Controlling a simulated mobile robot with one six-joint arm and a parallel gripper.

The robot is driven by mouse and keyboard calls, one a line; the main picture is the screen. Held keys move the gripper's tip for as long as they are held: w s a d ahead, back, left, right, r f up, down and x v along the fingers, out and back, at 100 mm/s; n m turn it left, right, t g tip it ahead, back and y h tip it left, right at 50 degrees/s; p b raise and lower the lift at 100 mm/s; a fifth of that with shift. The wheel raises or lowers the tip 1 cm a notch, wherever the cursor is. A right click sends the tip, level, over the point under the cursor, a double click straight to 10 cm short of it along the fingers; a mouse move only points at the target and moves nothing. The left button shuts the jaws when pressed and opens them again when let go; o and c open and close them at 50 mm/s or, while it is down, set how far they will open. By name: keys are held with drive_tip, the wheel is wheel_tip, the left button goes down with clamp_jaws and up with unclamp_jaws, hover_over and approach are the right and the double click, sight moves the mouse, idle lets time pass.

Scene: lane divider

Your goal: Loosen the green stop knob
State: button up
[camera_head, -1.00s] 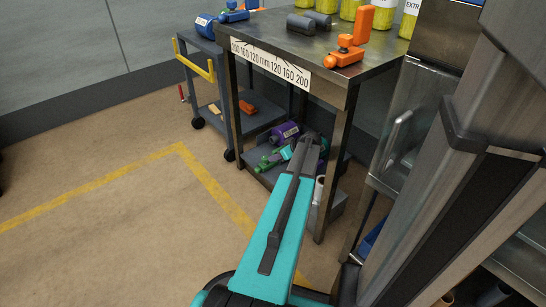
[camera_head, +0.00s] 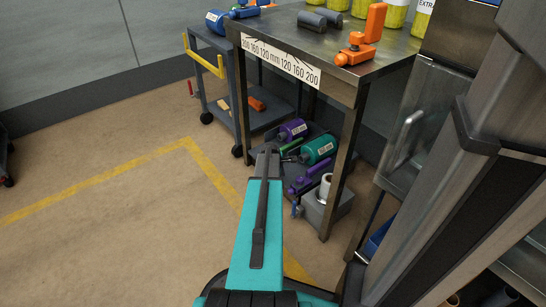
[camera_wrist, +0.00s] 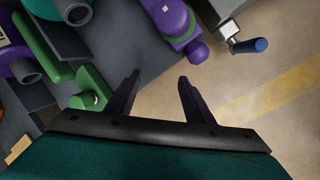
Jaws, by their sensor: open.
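In the wrist view, a green block-like part (camera_wrist: 90,88) with a small shiny end lies just left of my gripper (camera_wrist: 159,76). A green rod (camera_wrist: 38,50) lies farther left beside large purple and teal cylinders. I cannot tell which green part is the stop knob. In the head view, a narrow green piece (camera_head: 291,145) shows between the purple cylinder (camera_head: 293,129) and the teal cylinder (camera_head: 318,149) on the low shelf. My gripper is open and empty, its fingers apart from the green parts. My arm hides part of the shelf in the head view.
A purple part (camera_wrist: 175,18) lies ahead of the fingers. A grey box (camera_wrist: 218,8) with a blue-tipped handle (camera_wrist: 248,45) stands to the right, with bare floor below it. In the head view, the steel table (camera_head: 330,72) and its leg stand close to my arm.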

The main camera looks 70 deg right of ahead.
drive_tip(key=w+r+n+g+h, duration=0.3)
drive_tip(key=w+r+n+h, duration=0.4)
drive_tip(key=w+n+h, duration=0.2)
drive_tip(key=w+n, duration=0.2)
drive_tip(key=n, duration=0.1)
drive_tip(key=shift+w+a+n, duration=0.15)
drive_tip(key=shift+w+n, duration=0.15)
drive_tip(key=shift+w, duration=0.1)
drive_tip(key=shift+f, duration=0.15)
drive_tip(key=b+x, duration=0.5)
drive_tip(key=x, duration=0.7)
drive_tip(key=shift+d, duration=0.3)
drive_tip(key=shift+s+d+f, duration=0.2)
drive_tip(key=shift+s+d, duration=0.05)
drive_tip(key=shift+d, duration=0.35)
drive_tip(key=c, duration=1.1)
drive_tip(key=shift+o, duration=0.2)
